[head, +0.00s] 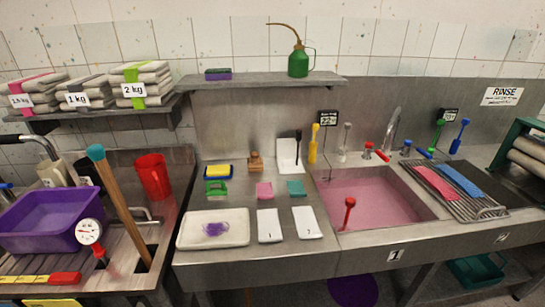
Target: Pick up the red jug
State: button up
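The red jug (154,177) stands upright in the head view, at the back of the left steel worktop, near the gap beside the middle counter. Its handle side faces left or toward me; I cannot tell exactly. A wooden stick with a blue end (120,200) leans in front and to the left of it, apart from it in the picture. My gripper is not in view.
A shelf with cloth stacks (142,85) hangs above the jug. A white tray (213,240) lies on the middle counter. A pink-filled sink (375,200) is further right.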

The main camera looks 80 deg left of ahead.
aim_at(151, 169)
jog(key=u, duration=4.7)
jog(key=i, duration=1.65)
